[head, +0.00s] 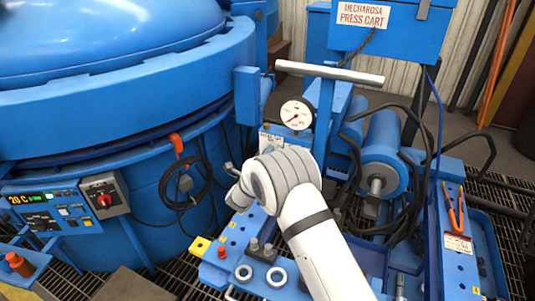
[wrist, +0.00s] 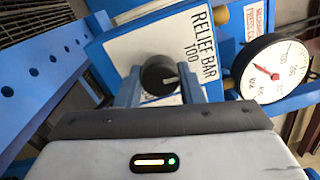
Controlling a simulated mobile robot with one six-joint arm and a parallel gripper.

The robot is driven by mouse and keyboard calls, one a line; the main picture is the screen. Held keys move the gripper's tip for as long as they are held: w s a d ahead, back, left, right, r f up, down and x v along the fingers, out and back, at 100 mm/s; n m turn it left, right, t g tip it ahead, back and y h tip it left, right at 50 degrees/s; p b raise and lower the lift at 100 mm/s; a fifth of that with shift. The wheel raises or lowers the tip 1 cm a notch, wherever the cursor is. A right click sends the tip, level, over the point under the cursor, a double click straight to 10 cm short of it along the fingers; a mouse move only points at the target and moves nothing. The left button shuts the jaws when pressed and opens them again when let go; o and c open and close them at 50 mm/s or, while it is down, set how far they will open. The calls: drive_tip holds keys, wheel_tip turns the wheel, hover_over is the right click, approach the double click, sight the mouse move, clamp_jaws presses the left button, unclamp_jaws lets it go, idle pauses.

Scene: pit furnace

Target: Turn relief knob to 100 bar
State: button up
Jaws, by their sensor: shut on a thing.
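The black relief knob (wrist: 157,72) stands on a white placard (wrist: 130,43) that reads RELIEF BAR, with 100 beside the knob. A pale mark on the knob points to the right in the wrist view. My gripper (wrist: 160,82) is shut on the knob, with one finger on each side. In the head view my arm's wrist hides the knob and my fingers. A round pressure gauge (wrist: 270,68) with a red needle is right of the knob; it also shows in the head view (head: 296,114). I cannot read its value.
The blue press cart carries a T-shaped handle (head: 330,73) above the gauge and a blue cylinder (head: 383,150) with black hoses to the right. A large blue furnace (head: 120,65) stands at the left, with a control panel (head: 52,208). Orange-handled pliers (head: 454,208) lie at the right.

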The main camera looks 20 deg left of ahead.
drive_tip(key=shift+n, duration=0.7)
drive_tip(key=o, duration=1)
drive_tip(key=shift+s, duration=0.1)
drive_tip(key=s, duration=0.7)
drive_tip(key=shift+s+a+f, duration=0.2)
drive_tip(key=shift+s, duration=0.1)
